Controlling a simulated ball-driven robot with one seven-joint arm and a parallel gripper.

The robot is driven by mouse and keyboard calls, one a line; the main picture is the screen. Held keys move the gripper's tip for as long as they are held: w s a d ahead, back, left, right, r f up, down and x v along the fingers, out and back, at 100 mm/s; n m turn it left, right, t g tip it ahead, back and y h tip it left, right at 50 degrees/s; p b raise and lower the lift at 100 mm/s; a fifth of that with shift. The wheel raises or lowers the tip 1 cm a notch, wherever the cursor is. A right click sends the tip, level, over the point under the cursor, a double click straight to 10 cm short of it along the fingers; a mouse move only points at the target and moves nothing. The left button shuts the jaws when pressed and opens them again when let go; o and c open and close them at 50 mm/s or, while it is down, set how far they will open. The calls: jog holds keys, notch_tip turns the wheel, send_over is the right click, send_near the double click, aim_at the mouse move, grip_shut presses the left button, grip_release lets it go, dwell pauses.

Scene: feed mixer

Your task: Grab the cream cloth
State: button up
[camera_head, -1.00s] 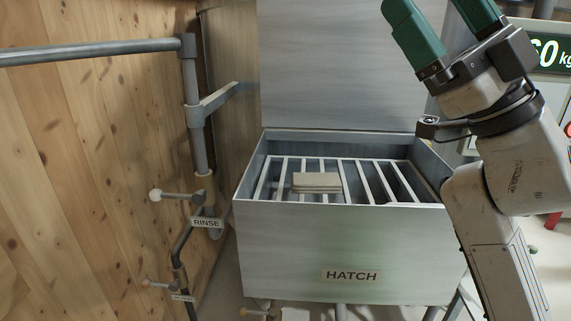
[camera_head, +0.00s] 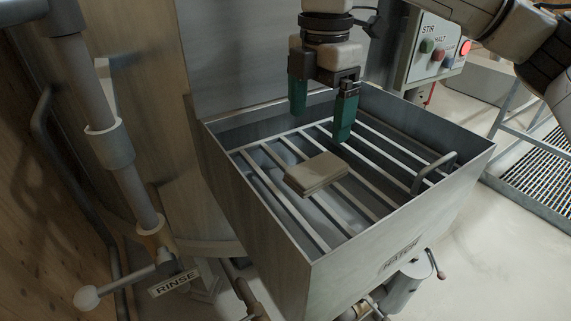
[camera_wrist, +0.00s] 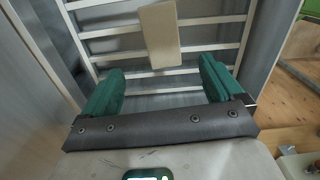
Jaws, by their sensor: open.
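The cream cloth (camera_head: 317,173) is a small folded pad lying flat on the bars of the rack inside the hatch box. My gripper (camera_head: 324,122) points down over the far part of the box, with its two green fingers apart and nothing between them. In the head view the cloth lies nearer the camera than the fingers, below and clear of them. In the wrist view the cloth (camera_wrist: 160,36) shows near the top middle, beyond the gap between the open fingertips (camera_wrist: 160,75).
The metal hatch box (camera_head: 262,222) has upright walls around the rack (camera_head: 367,181). A bar handle (camera_head: 434,172) stands at the rack's right end. A rinse lever (camera_head: 125,283) is at lower left. A control panel (camera_head: 436,50) stands behind at right.

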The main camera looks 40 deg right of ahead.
send_over(317, 167)
jog(key=f, duration=0.4)
jog(key=shift+w+a+f+p, duration=0.25)
jog(key=shift+p, duration=0.1)
jog(key=shift+s+d+f+p, duration=0.15)
jog(key=shift+f+p, duration=0.3)
jog(key=shift+f, duration=0.95)
jog(key=shift+s+d+f+p, duration=0.1)
jog(key=shift+f+p, duration=0.35)
jog(key=shift+f, duration=0.95)
jog(key=shift+c, duration=0.3)
jog(key=c, duration=1.1)
